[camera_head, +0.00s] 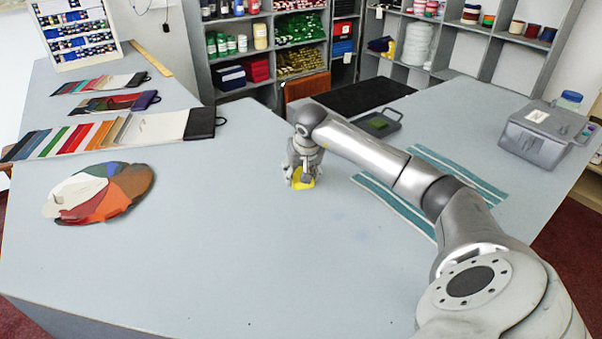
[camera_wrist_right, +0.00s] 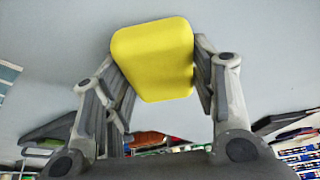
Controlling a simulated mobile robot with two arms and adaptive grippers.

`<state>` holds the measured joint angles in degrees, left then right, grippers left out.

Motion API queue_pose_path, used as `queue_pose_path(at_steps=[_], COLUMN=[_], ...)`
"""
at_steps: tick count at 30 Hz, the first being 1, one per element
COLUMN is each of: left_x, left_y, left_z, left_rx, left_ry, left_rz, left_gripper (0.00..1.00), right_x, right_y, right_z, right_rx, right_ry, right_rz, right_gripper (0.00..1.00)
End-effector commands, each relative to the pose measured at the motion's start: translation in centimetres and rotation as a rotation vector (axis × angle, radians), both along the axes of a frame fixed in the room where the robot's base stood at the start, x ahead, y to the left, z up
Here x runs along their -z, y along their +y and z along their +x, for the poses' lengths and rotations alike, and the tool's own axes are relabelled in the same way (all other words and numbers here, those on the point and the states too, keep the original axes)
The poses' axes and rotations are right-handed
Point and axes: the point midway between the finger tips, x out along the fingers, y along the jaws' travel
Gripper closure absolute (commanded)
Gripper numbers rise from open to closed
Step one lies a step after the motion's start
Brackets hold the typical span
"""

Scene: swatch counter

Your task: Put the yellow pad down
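The yellow pad (camera_head: 303,182) is at the middle of the grey counter in the head view, partly hidden by my right gripper (camera_head: 304,172). In the right wrist view the yellow pad (camera_wrist_right: 155,60) sits between the two fingers of my right gripper (camera_wrist_right: 160,75). The fingers press against its left and right sides. The pad is at or just above the counter surface; I cannot tell whether it touches. My left gripper is not in view.
Teal striped strips (camera_head: 398,202) lie right of the pad. A dark tray with a handle (camera_head: 378,124) lies behind the arm. A grey box (camera_head: 541,133) stands at far right. Swatch fans (camera_head: 100,193) lie at left. The counter front is clear.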

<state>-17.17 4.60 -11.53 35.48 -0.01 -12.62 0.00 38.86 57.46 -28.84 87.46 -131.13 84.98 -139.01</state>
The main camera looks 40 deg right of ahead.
Motion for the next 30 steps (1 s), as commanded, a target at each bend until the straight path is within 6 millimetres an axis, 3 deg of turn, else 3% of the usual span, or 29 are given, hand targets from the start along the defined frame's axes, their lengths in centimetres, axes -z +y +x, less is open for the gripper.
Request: queue_pose_path(at_steps=[1, 5, 17, 19, 22, 30], left_x=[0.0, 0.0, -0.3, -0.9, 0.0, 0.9], left_y=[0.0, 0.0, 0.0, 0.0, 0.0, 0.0], left_z=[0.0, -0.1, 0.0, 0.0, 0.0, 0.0], left_rx=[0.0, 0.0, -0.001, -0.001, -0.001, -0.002], left_ry=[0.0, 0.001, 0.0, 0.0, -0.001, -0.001], left_rz=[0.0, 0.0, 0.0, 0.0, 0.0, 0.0], left_gripper=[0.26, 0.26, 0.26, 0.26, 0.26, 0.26], right_x=[0.4, 0.4, 0.0, -0.7, -2.1, -7.7], right_y=[0.1, 0.1, 0.1, 0.2, 0.4, 1.5], right_z=[-0.2, -0.2, -0.2, -0.1, -0.6, -2.7], right_rx=[0.0, 0.0, 0.0, -0.001, -0.001, 0.0], right_ry=[0.009, 0.011, 0.009, 0.008, 0.002, 0.0], right_rz=[0.002, 0.003, 0.002, 0.003, 0.0, 0.0], right_gripper=[0.41, 0.26, 0.26, 0.26, 0.26, 0.26])
